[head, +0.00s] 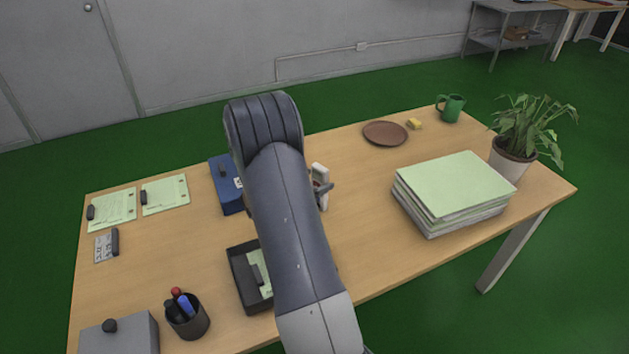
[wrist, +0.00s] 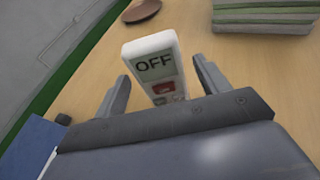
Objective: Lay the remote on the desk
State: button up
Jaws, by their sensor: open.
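The remote (wrist: 153,62) is white with a grey screen reading OFF and a red button. In the wrist view it stands upright between the two fingers of my gripper (wrist: 160,80). The fingers are open, with a gap visible on each side of it. In the head view the remote (head: 320,182) shows as a white shape just right of my arm, and one finger of my gripper (head: 323,188) shows beside it. The desk (head: 350,240) is light wood. The lower part of the remote and its base are hidden by my gripper.
A paper stack (head: 455,190), brown plate (head: 385,133), green mug (head: 451,107) and potted plant (head: 515,150) are to the right. The desk between the remote and the stack is clear.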

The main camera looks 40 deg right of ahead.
jog(key=shift+r, duration=0.15)
jog(key=shift+r+p, duration=0.15)
jog(key=shift+p, duration=0.15)
jog(key=w+b+v, duration=0.1)
jog(key=v, duration=1)
jog(key=shift+s, duration=0.5)
jog(key=shift+o, duration=0.4)
jog(key=shift+a, duration=0.35)
jog(key=shift+w+d+f+h+b, duration=0.15)
jog(key=shift+d+f+h+b, duration=0.35)
jog(key=shift+d, duration=1.35)
jog(key=shift+w+d+f+h+b, duration=0.2)
jog(key=shift+d+h+b, duration=0.45)
jog(key=shift+d, duration=1.2)
jog(key=shift+w+d+f+h+b, duration=0.1)
jog(key=shift+d+f+h+b, duration=0.45)
jog(key=shift+d, duration=1.25)
jog(key=shift+r, duration=0.15)
